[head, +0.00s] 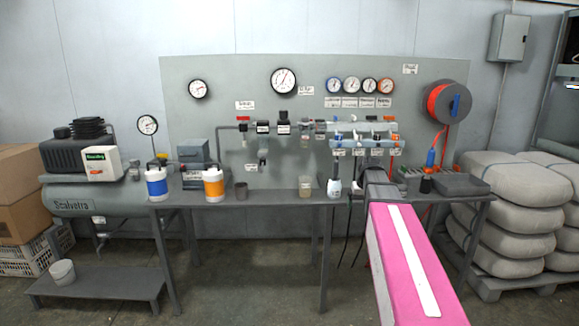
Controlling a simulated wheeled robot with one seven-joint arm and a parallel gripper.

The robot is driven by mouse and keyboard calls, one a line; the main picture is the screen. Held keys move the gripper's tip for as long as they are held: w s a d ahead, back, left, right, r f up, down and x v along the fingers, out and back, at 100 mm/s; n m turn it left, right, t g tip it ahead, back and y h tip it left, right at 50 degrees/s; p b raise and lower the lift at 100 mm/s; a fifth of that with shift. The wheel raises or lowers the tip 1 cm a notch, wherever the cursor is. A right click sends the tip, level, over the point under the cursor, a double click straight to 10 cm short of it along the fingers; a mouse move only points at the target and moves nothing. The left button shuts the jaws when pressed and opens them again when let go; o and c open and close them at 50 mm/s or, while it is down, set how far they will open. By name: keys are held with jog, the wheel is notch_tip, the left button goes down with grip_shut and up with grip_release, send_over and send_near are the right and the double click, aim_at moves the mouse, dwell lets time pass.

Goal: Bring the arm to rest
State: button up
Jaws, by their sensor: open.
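My arm, pink with a white stripe (412,262), reaches from the bottom right of the head view toward the workbench. At its far end is my gripper (376,170), dark grey and small in the picture, over the right part of the bench. The gripper is open, and I see nothing held in it. Its fingers are hard to make out against the grey bench and panel. I cannot tell the exact gap between the gripper and the bench top.
The grey bench (270,198) carries a blue-banded container (156,186), an orange-banded one (213,187), a dark cup (241,190) and a beaker (305,187). Behind stands a gauge panel (215,120) with a hose reel (444,103). Stacked sacks (510,215) are right. Floor in front is clear.

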jog(key=s+a+f+g, duration=0.1)
jog(key=s+a+f, duration=0.3)
jog(key=s+f, duration=0.6)
jog(key=s+a+f+g, duration=0.1)
jog(key=s+a+f, duration=0.4)
jog(key=s+f, duration=0.5)
jog(key=shift+s+a+f, duration=0.2)
jog(key=shift+s+f, duration=0.15)
jog(key=shift+f, duration=0.25)
